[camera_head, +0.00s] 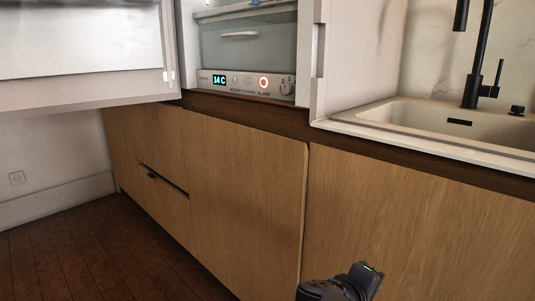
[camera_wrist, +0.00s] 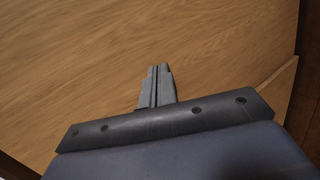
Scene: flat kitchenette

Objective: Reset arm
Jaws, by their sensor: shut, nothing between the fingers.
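My gripper (camera_wrist: 158,70) shows in the wrist view with its two grey fingers together, shut and with nothing between them. It points at a wood-grain cabinet front (camera_wrist: 90,50). Part of my arm shows at the bottom of the head view, in front of the lower cabinets; the fingertips cannot be made out there.
Wooden lower cabinets (camera_head: 245,190) run along the wall. A fridge (camera_head: 245,45) with a lit display stands open above them, its white door (camera_head: 80,90) swung out at left. A sink (camera_head: 430,115) with a black faucet (camera_head: 475,75) is at right. Dark floor (camera_head: 80,255) is clear at lower left.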

